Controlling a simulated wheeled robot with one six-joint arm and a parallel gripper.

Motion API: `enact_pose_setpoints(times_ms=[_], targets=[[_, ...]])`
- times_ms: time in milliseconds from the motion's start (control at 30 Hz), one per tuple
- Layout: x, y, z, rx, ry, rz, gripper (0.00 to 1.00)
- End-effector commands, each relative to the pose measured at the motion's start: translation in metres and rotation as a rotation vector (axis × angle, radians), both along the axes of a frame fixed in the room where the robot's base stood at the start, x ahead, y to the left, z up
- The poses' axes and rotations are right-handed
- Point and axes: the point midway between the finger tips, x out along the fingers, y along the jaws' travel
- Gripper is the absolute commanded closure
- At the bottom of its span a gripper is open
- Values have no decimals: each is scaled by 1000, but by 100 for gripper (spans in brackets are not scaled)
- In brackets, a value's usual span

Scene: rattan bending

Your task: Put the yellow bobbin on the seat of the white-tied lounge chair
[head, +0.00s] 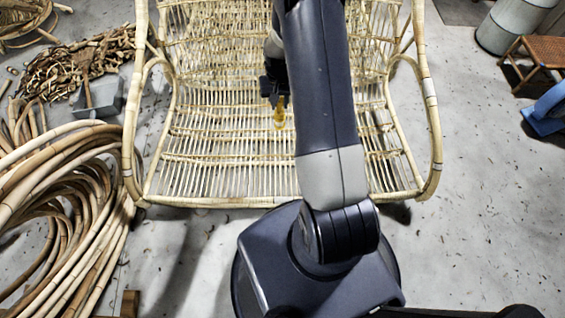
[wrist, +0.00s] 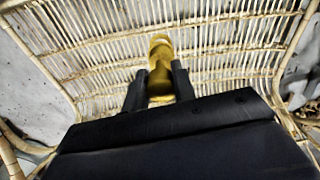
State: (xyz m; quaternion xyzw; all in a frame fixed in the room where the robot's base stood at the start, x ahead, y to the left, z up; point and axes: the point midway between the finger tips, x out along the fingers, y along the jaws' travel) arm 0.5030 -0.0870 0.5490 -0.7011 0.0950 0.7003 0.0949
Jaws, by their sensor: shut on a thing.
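The yellow bobbin (head: 279,112) is small and shows just below my gripper (head: 272,97) in the head view, over the chair seat. In the wrist view the bobbin (wrist: 160,58) stands between the two dark fingers of my gripper (wrist: 160,85), which are shut on it. The rattan lounge chair (head: 225,155) has a slatted seat and curved arms with white ties, seen at its right arm. The seat slats (wrist: 100,45) fill the wrist view behind the bobbin. I cannot tell whether the bobbin touches the seat. My arm hides part of the seat's right half.
Large coils of rattan poles (head: 80,190) lie left of the chair. A pile of short pieces (head: 85,65) and a grey container (head: 98,98) are behind them. A stool (head: 545,55), a metal drum (head: 510,28) and a blue object (head: 545,110) stand right. The right floor is mostly clear.

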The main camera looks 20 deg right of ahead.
Motion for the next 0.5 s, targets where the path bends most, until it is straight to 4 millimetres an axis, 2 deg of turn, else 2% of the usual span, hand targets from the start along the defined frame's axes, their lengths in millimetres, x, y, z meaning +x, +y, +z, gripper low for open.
enact_pose_setpoints(times_ms=[33, 100, 300, 500], targets=[[0, -4, -32, 1, 2, -12, 100], [-1, -9, -56, 1, 3, -26, 100], [-2, -23, -124, 1, 2, -68, 100], [-4, -34, -178, 0, 1, -104, 100]])
